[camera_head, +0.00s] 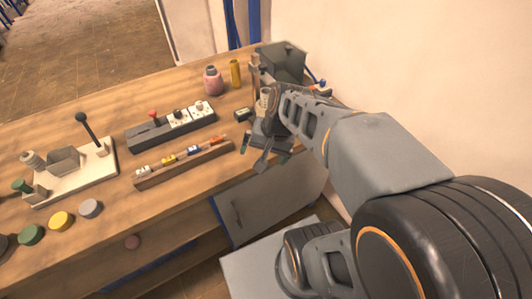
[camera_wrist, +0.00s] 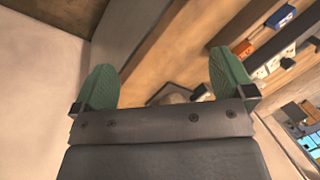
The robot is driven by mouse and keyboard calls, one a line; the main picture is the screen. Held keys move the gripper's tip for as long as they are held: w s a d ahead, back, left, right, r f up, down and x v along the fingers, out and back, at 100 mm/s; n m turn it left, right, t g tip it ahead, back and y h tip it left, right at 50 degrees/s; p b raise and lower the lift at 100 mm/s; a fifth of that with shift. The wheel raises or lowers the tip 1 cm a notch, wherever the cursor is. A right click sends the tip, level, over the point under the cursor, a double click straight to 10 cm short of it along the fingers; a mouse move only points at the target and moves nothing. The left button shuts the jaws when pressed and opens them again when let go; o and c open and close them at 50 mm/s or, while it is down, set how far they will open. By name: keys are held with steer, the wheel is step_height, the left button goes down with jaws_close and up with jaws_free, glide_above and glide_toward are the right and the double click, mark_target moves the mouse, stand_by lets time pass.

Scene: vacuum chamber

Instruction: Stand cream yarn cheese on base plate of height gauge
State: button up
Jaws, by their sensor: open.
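My gripper (camera_head: 264,148) is over the front right of the bench, its green fingers apart. In the wrist view, my gripper (camera_wrist: 162,78) is open with nothing between its fingers. A small cream cylinder (camera_head: 265,97), which looks like the cream yarn cheese, stands just behind my gripper, partly hidden by my arm. Next to it rises a thin upright post (camera_head: 255,73), which looks like the height gauge. Its base plate is mostly hidden, so I cannot tell whether the cylinder stands on it.
A pink jar-like thing (camera_head: 213,82), a brass cylinder (camera_head: 235,74) and a dark grey bin (camera_head: 283,63) stand at the back. A switch box (camera_head: 172,127) and a wooden rack (camera_head: 184,166) lie left of my gripper. A cream board (camera_head: 70,176) is further left. The wall is close on the right.

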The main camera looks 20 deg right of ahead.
steer(key=n+h, duration=0.1)
steer(key=n, duration=0.1)
steer(key=s+n+t+h, duration=0.1)
steer(key=n, duration=0.1)
steer(key=s+r+n, duration=0.1)
steer(key=n, duration=0.1)
steer(key=shift+s+a+n+h, duration=0.1)
steer(key=shift+a+n+h, duration=0.2)
steer(key=shift+a+h, duration=0.1)
steer(key=shift+t, duration=0.3)
step_height(320, 180, up, 4)
steer(key=p, duration=0.4)
steer(key=shift+r, duration=0.25)
